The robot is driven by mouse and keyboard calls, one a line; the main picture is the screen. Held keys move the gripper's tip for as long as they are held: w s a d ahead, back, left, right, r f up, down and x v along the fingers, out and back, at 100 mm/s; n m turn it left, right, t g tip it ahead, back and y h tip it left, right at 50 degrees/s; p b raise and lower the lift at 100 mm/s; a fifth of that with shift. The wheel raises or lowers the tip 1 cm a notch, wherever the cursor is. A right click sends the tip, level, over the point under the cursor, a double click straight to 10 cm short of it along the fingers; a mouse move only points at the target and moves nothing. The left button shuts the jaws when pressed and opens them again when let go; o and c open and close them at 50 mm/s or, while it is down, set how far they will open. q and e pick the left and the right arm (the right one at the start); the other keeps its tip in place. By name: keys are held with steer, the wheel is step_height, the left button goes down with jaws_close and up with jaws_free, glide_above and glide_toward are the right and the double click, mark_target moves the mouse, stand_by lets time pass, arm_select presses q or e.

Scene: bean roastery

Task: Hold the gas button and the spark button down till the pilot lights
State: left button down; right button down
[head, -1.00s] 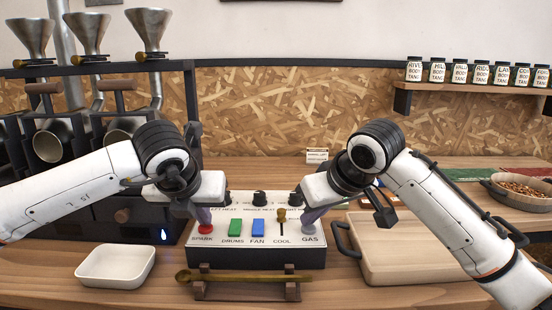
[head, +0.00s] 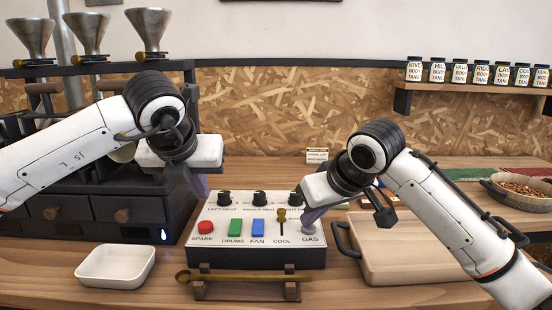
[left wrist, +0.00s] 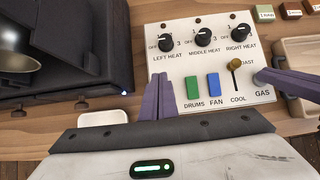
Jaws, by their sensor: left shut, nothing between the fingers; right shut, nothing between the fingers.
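The control panel (head: 256,258) stands on the bench. Its red SPARK button (head: 205,227) is uncovered in the head view; in the left wrist view my left fingers hide it. My left gripper (head: 198,188) is shut and empty, raised above and behind that button; its purple fingers also show in the left wrist view (left wrist: 159,99). My right gripper (head: 311,218) is shut, its fingertips down at the grey GAS button (head: 309,229), seemingly on it; how far it is pressed I cannot tell. A small blue-white pilot light (head: 164,235) glows on the dark roaster front at left.
A spoon (head: 240,275) lies on a wooden rest before the panel. A white dish (head: 115,283) is at left, and a wooden tray (head: 405,262) with dark handles at right. Heat knobs, DRUMS and FAN switches and the COOL lever sit between my grippers.

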arm_select(q)
steer(key=shift+r, duration=0.95)
